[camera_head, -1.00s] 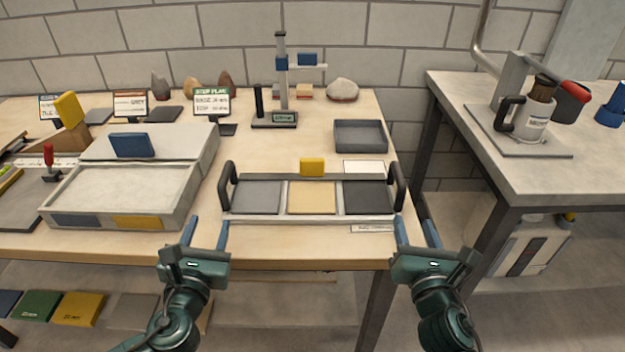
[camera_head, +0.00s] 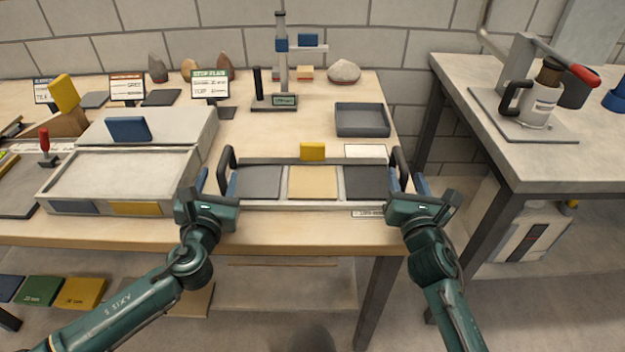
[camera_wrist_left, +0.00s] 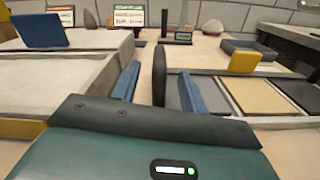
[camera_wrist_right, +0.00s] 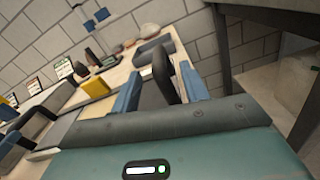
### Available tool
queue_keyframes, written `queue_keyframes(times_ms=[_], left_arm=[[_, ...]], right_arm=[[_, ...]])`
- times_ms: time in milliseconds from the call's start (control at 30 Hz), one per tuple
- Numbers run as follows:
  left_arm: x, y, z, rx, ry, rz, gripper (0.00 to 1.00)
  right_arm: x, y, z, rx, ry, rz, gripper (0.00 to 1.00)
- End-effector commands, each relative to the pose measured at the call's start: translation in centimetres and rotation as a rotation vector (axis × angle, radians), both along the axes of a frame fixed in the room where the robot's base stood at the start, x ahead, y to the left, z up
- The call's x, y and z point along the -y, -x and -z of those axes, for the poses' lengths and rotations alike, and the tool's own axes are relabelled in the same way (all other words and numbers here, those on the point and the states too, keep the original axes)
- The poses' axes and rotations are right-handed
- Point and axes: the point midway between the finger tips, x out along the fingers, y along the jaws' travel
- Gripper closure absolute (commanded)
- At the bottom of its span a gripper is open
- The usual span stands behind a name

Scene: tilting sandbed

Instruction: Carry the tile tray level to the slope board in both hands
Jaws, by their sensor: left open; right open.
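The tile tray (camera_head: 300,205) lies on the table with a grey, a sand-coloured and a dark tile side by side. Its black left handle (camera_head: 226,168) stands between the open fingers of my left gripper (camera_head: 214,181); the left wrist view also shows this handle (camera_wrist_left: 159,76) between the fingers. Its black right handle (camera_head: 400,166) stands between the open fingers of my right gripper (camera_head: 406,182), as in the right wrist view (camera_wrist_right: 163,76). A pale, shallow box (camera_head: 45,196) with blue and yellow front patches sits left of the tray; I cannot tell whether it is the slope board.
A yellow block (camera_head: 312,151) stands at the tray's back edge. A grey dish (camera_head: 362,132) and a post stand (camera_head: 274,108) are behind it. A blue block (camera_head: 128,129) sits on the pale box's rear part. A second table (camera_head: 510,165) stands right, across a gap.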

Motion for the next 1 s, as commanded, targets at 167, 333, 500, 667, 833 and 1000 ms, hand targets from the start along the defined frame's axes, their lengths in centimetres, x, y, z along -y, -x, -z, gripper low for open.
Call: queue_keyframes(times_ms=[167, 333, 500, 667, 833, 1000], left_arm=[[0.0, -3.3, -0.1, 0.001, 0.0, -0.002, 0.56], [0.1, -5.2, 0.0, 0.001, 0.001, -0.001, 0.56], [0.1, -5.9, 0.0, 0.0, 0.001, 0.0, 0.56], [0.1, -5.9, 0.0, 0.0, 0.001, 0.0, 0.56], [0.1, -5.9, 0.0, 0.0, 0.001, 0.0, 0.61], [0.1, -5.9, 0.0, 0.0, 0.001, 0.0, 0.75]], right_arm=[[0.1, -3.3, -0.1, 0.001, -0.002, 0.001, 0.55], [0.1, -5.2, 0.0, 0.001, -0.002, 0.0, 0.55], [0.1, -5.9, 0.0, 0.0, -0.001, 0.001, 0.55], [0.1, -5.9, 0.0, 0.0, -0.001, 0.0, 0.55], [0.1, -5.9, 0.0, 0.0, -0.001, 0.0, 0.6], [0.1, -5.9, 0.0, 0.0, -0.001, 0.0, 0.74]])
